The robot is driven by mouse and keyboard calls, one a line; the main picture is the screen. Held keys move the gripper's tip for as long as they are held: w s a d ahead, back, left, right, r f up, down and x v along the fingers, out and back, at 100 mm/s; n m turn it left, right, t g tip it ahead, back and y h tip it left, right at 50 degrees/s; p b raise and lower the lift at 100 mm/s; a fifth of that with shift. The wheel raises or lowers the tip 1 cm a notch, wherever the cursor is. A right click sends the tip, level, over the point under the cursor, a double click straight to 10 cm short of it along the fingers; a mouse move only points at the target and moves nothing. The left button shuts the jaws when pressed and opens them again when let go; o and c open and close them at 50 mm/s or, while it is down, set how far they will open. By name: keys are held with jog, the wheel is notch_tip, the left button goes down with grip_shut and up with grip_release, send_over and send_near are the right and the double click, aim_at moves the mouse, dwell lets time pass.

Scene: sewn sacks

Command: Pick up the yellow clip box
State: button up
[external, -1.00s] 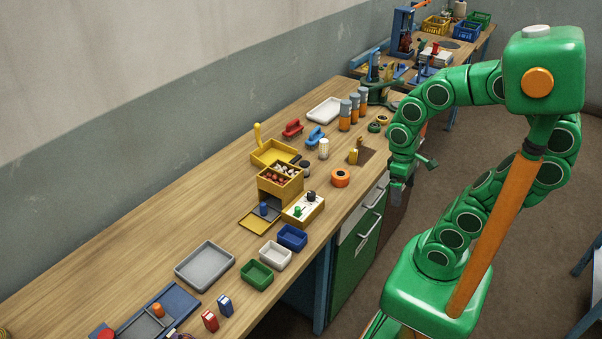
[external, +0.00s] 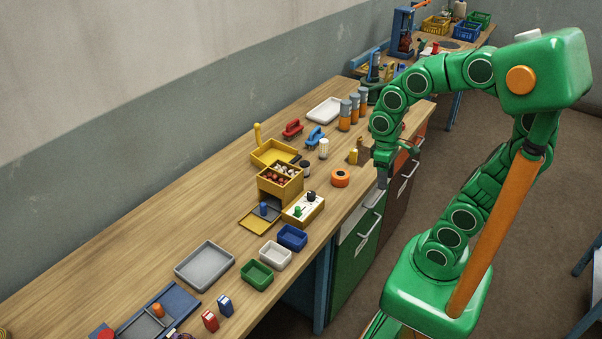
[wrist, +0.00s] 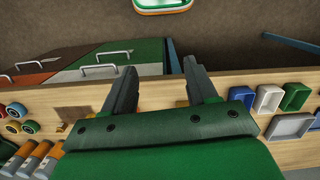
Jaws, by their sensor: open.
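I cannot tell for sure which thing is the yellow clip box. A small yellow upright piece (external: 353,157) stands by a brown patch near the bench's front edge. A yellow open box (external: 280,186) with brown and white pieces stands mid-bench, in front of a yellow tray (external: 262,157) with an upright handle. My gripper (external: 382,183) hangs pointing down at the bench's front edge, right of the orange roll and apart from the yellow things. In the wrist view my gripper (wrist: 160,67) is open, with nothing seen between the fingers; its body hides much of the bench.
An orange roll (external: 340,178) lies left of my gripper. Orange-and-grey cylinders (external: 345,115) stand behind it. Blue (external: 292,238), white (external: 275,254) and green (external: 257,273) bins line the front edge. Small red (external: 210,320) and blue (external: 225,306) boxes stand nearer.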

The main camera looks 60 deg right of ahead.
jog(key=w+d+n, duration=0.1)
jog(key=w+d, duration=0.3)
jog(key=w, duration=0.5)
jog(key=t, duration=0.2)
send_over(354, 150)
jog(key=a, duration=0.1)
notch_tip(354, 150, down, 10)
jog(key=shift+w+f, duration=0.1)
jog(key=shift+d+f+n, duration=0.2)
jog(key=shift+f+n, duration=0.1)
jog(key=shift+f, duration=0.15)
jog(key=shift+d+f, duration=0.2)
jog(key=shift+f, duration=1.6)
jog(key=shift+d+f, duration=0.15)
jog(key=shift+f, duration=1.6)
jog(key=shift+c, duration=0.3)
jog(key=c, duration=1)
